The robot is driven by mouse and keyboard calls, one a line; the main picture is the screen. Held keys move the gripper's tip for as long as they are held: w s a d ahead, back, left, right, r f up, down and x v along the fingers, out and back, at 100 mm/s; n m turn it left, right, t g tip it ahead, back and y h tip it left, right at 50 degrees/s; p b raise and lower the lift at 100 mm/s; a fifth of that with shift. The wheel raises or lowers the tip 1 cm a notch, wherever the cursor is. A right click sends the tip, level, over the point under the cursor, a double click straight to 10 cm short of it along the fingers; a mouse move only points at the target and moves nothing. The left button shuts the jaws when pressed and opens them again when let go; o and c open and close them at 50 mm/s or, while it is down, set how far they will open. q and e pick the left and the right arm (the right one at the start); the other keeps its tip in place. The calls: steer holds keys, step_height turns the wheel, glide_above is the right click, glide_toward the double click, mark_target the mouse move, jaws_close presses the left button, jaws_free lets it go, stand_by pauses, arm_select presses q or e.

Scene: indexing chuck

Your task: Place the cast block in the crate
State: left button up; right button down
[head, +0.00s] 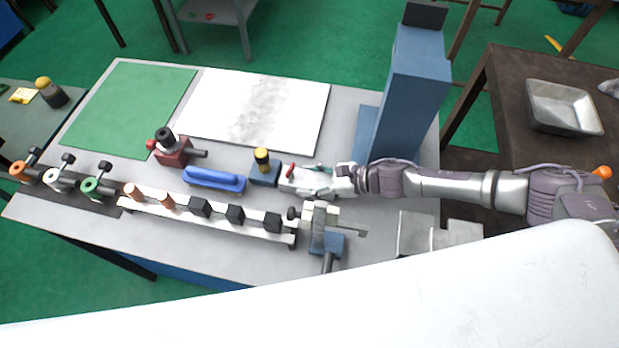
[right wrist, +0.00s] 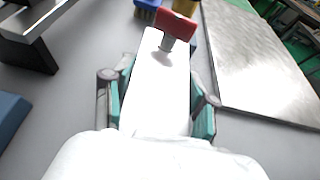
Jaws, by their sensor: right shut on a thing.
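My right gripper (right wrist: 165,105) is shut on a long white block (right wrist: 160,85), with a teal finger on each side. A grey post with a red top (right wrist: 177,23) stands at the block's far end. In the head view this gripper (head: 318,180) is low over the workbench, left of the blue column, and the red part (head: 291,171) shows at its tip. I cannot tell for sure that the white block is the cast block. A grey open metal container (head: 415,236), possibly the crate, is at the bench's right front, partly hidden. My left gripper is not in view.
A blue block with a yellow cap (head: 264,165) stands just beyond my gripper's tip. A blue bar (head: 214,180), a rail with black blocks (head: 150,209) and a grey chuck (head: 319,222) are near. A blue column (head: 412,100) rises behind my arm. A metal tray (head: 562,122) is on the right table.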

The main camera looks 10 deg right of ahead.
steer(key=c, duration=0.8)
jaws_free()
steer(key=shift+f, duration=0.15)
steer(key=o, duration=0.5)
steer(key=shift+c, duration=0.2)
